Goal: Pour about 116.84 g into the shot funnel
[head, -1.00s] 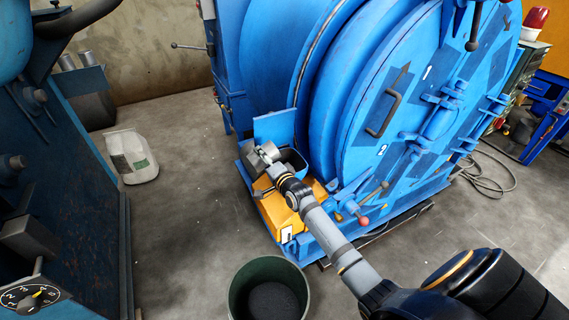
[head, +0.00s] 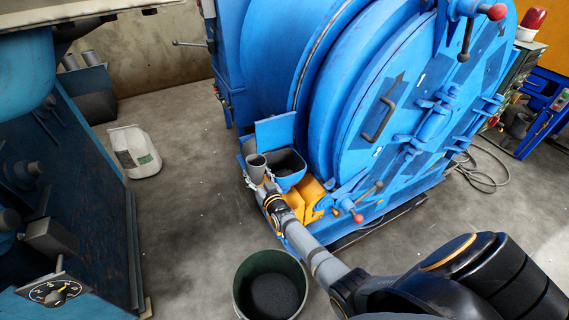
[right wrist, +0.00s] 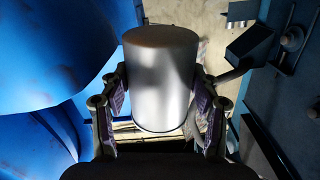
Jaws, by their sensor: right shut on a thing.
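The shot funnel (head: 291,180) is a blue open-topped hopper with a raised flap (head: 275,131), low on the front of the big blue drum machine. My right gripper (head: 259,183) is shut on a grey metal cup (head: 256,168), just left of the funnel. The cup stands roughly upright with its mouth up; what is inside cannot be made out. In the right wrist view, the cup (right wrist: 160,80) sits between both fingers of the right gripper (right wrist: 160,110). My left gripper is not in view.
A dark green bucket (head: 241,292) of dark grains stands on the floor in front. A white sack (head: 134,152) lies at left, near a blue machine with a dial (head: 55,292). Yellow parts (head: 310,196) and red-knobbed levers (head: 357,217) are close to my right arm.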

